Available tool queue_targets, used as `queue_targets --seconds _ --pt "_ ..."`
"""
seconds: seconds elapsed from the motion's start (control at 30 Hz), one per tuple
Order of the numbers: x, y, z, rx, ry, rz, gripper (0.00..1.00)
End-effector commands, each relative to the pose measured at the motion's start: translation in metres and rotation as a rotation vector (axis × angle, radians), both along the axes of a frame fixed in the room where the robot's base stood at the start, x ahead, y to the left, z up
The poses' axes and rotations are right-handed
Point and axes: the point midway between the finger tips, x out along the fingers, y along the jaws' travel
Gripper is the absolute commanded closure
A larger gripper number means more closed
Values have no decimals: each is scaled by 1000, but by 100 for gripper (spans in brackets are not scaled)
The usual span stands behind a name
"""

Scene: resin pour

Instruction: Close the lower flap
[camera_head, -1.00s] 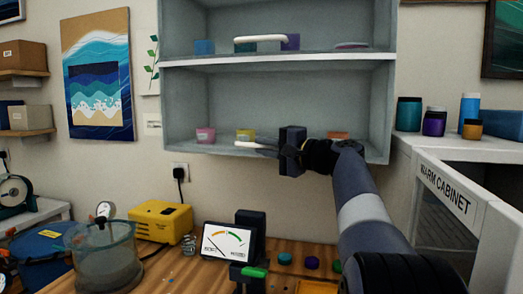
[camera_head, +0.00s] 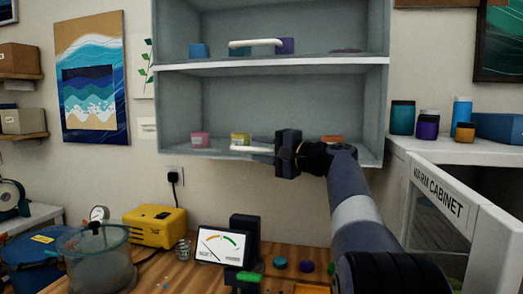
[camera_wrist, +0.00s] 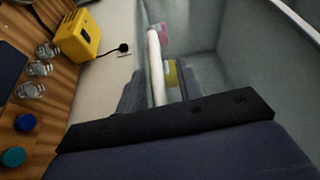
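The grey wall cabinet (camera_head: 270,105) has an upper and a lower compartment. A white bar handle (camera_head: 250,149) lies at the lower compartment's front bottom edge; the lower flap's panel itself cannot be made out. My gripper (camera_head: 283,153) is at the right end of this handle. In the wrist view, the handle (camera_wrist: 154,55) runs between the two dark fingers of my gripper (camera_wrist: 161,85). A gap shows between the handle and the right finger, so the gripper looks open around the bar. A second white handle (camera_head: 256,42) shows at the upper compartment.
A pink jar (camera_head: 200,139), a yellow jar (camera_head: 240,138) and an orange jar (camera_head: 331,139) stand in the lower compartment. The warm cabinet (camera_head: 438,195) is at right.

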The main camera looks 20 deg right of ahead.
Motion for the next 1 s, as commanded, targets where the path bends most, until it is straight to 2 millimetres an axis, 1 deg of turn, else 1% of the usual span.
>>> queue_targets --seconds 0.17,0.27,0.37,0.6,0.7,0.8,1.0 --pt "0 0 -1 0 2 2 66" --pt "-4 -3 -2 -1 2 0 66" --pt "-16 -10 -3 -1 2 -1 66" --pt "-49 -31 -4 0 2 -3 66" --pt "-58 -37 -3 0 1 -2 66" --pt "-63 -39 -4 0 2 0 66" --pt "-64 -39 -3 0 1 1 66"
